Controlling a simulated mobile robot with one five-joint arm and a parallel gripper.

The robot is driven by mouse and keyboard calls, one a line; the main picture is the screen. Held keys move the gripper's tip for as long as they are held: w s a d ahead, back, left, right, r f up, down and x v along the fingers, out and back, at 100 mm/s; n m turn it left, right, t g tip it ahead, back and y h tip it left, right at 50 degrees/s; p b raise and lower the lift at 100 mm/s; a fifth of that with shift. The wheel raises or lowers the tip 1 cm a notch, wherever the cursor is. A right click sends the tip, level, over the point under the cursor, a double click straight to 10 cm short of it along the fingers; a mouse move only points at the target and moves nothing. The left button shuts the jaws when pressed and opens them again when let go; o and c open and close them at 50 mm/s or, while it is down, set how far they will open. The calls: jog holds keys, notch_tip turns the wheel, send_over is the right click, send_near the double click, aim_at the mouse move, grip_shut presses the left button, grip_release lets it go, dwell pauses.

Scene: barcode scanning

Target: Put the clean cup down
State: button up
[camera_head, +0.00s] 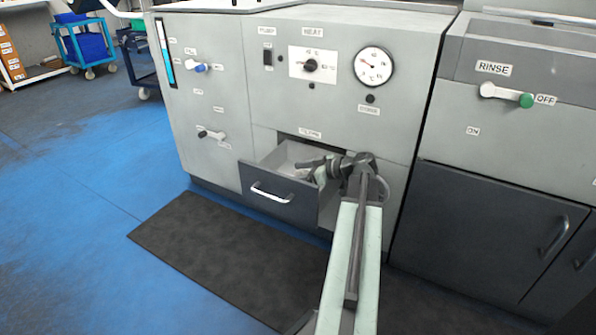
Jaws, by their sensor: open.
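My gripper (316,169) is at the end of my outstretched arm, reaching over the right side of an open drawer (281,196). Its jaws are open, pointing left into the drawer. The drawer has a dark front with a pale handle and is pulled out from the grey machine, under a small label. The drawer's inside looks pale, and my gripper and its front hide part of it. I cannot make out a cup in this view; whether one lies in the drawer is hidden or too small to tell.
The grey machine panel (225,105) carries a gauge (373,66), knobs and levers. A rinse unit with a green-tipped lever (506,95) stands at right above dark cupboards (500,225). A black mat (205,255) lies in front. Blue carts (85,42) stand far left; the floor at left is clear.

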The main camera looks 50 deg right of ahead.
jog(key=shift+r, duration=0.2)
jog(key=shift+s+d+r+p, duration=0.25)
jog(key=shift+s+r+p, duration=0.45)
jog(key=shift+r+p, duration=0.35)
jog(key=p+v, duration=0.3)
jog(key=v, duration=0.7)
jog(key=shift+s+f+p, duration=0.2)
jog(key=shift+f+p, duration=0.1)
jog(key=shift+p, duration=0.05)
